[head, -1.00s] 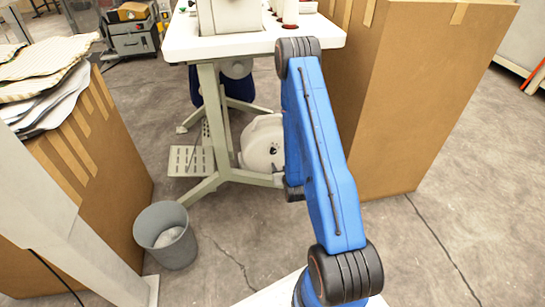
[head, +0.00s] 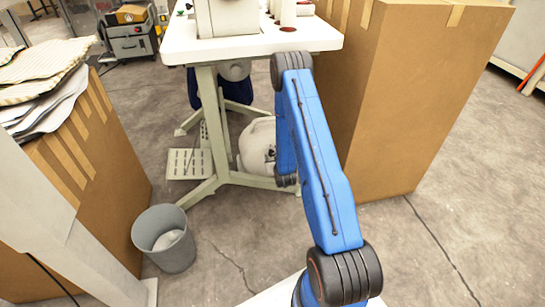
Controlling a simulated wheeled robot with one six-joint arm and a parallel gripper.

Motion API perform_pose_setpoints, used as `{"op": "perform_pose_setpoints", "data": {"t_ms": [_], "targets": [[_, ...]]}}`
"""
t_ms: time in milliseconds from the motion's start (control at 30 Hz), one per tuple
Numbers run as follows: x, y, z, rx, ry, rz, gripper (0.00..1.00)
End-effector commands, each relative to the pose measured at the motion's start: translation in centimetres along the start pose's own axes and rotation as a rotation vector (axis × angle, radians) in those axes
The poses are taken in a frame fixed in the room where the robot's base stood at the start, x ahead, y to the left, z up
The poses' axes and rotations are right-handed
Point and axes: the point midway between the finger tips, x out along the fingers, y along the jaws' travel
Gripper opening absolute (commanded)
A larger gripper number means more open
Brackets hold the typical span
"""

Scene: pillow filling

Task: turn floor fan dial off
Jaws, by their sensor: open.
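A white rounded floor fan (head: 256,143) stands on the concrete floor under the sewing table, behind the table's leg frame. A small dark spot shows on its right side, close to my arm; I cannot tell whether it is the dial. My blue arm reaches forward from the bottom of the head view and bends down at its far joint. Its dark wrist part is just right of the fan's lower right side in the picture. My gripper itself is not visible, and the arm hides the fan's right edge.
The white sewing table (head: 180,45) stands over the fan on pale legs, with a perforated pedal (head: 188,164) at left. A large cardboard box (head: 425,100) is close on the right. A grey bin (head: 165,240) and another box (head: 85,165) are at left. Open floor lies between.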

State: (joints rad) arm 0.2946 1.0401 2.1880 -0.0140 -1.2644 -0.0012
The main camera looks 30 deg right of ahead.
Motion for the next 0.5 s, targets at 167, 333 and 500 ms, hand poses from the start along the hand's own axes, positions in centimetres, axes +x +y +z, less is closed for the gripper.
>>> {"op": "perform_pose_setpoints", "data": {"t_ms": [167, 333, 500], "targets": [[1.9, 0.0, 0.0, 0.0, 0.001, 0.0, 0.49], [2.5, 0.0, 0.0, 0.0, 0.0, 0.0, 0.49], [2.6, 0.0, 0.0, 0.0, 0.0, 0.0, 0.49]]}}
